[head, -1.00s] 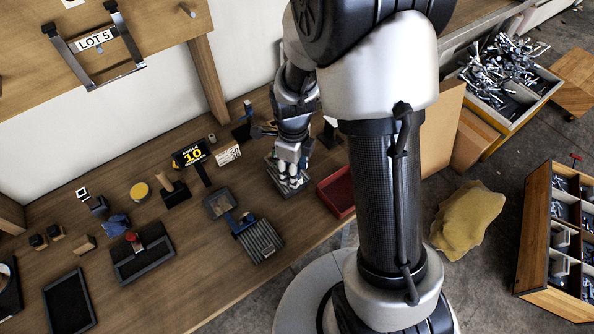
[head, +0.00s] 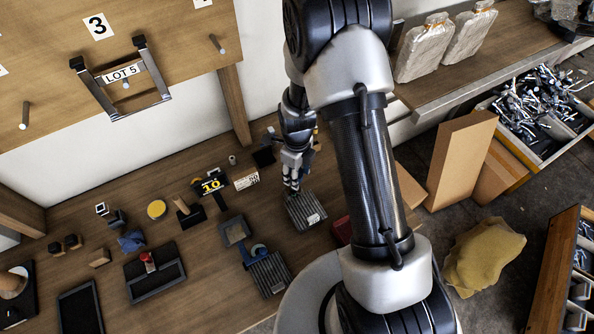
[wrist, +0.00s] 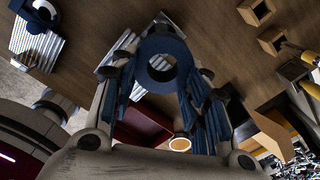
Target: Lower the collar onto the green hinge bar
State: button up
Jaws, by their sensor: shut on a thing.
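My gripper (wrist: 161,66) is shut on a dark blue ring-shaped collar (wrist: 183,66); its round hole faces the wrist camera. In the head view my gripper (head: 291,182) hangs over the bench at the far edge of a grey ribbed plate (head: 306,213); the collar cannot be made out there. A ribbed plate shows behind the collar in the wrist view (wrist: 118,48). I cannot make out a green hinge bar in either view.
A second blue ring (head: 257,250) sits by another ribbed plate (head: 269,277). A black yellow-lettered sign (head: 211,185), a white label card (head: 246,180) and a red tray (head: 342,230) are nearby. Bare bench lies between the small items at left.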

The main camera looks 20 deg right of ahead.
jog(key=shift+f+b, duration=2.6)
jog(key=shift+f, duration=1.5)
jog(key=o, duration=1.1)
jog(key=shift+r, duration=0.1)
notch_tip(320, 180, up, 12)
jog(key=shift+f, duration=0.1)
